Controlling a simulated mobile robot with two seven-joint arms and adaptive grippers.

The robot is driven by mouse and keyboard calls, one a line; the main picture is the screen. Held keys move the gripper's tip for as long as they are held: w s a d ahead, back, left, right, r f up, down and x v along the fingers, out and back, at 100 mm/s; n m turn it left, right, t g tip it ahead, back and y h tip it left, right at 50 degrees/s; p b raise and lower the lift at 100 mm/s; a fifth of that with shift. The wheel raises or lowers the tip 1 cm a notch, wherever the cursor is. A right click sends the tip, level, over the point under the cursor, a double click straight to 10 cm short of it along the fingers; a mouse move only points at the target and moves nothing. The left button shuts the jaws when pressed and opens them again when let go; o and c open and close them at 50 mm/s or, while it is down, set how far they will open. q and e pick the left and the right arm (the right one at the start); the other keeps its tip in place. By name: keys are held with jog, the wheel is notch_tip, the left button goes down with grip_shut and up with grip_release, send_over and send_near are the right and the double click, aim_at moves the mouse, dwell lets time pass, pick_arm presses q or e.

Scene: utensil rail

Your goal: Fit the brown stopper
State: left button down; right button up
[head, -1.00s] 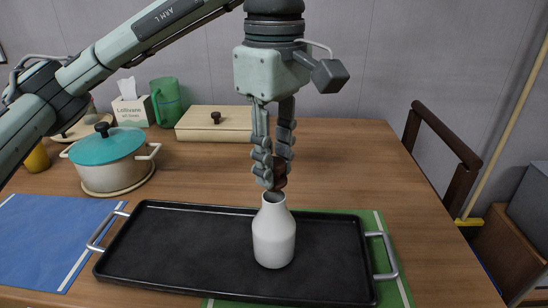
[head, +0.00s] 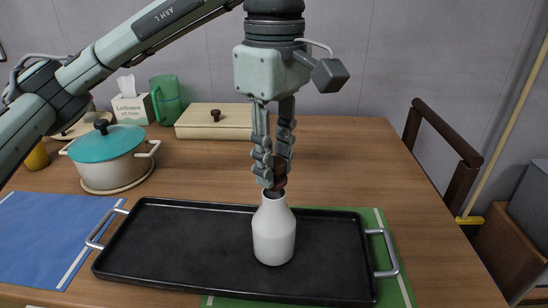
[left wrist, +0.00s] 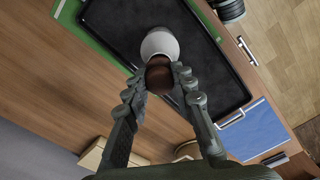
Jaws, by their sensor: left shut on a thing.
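A white bottle (head: 273,236) stands upright on the black tray (head: 180,240), right of the tray's middle. My left gripper (head: 272,182) points down directly above the bottle, shut on the brown stopper (head: 280,172). The stopper is at the bottle's mouth; whether it touches or sits in the mouth I cannot tell. In the left wrist view the stopper (left wrist: 159,74) is between the fingertips (left wrist: 158,78) and covers the mouth of the bottle (left wrist: 158,43). My right gripper is not in view.
A pot with a teal lid (head: 108,150), a green mug (head: 167,100), a tissue box (head: 133,108) and a wooden box (head: 214,124) stand at the back left. A blue mat (head: 50,235) lies left of the tray. The table's right side is clear.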

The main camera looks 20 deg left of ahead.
pick_arm(q)
jog(key=shift+f+b, duration=0.95)
jog(key=shift+f, duration=0.15)
jog(key=c, duration=1.2)
grip_release()
jog(key=shift+r, duration=0.1)
notch_tip(320, 180, up, 12)
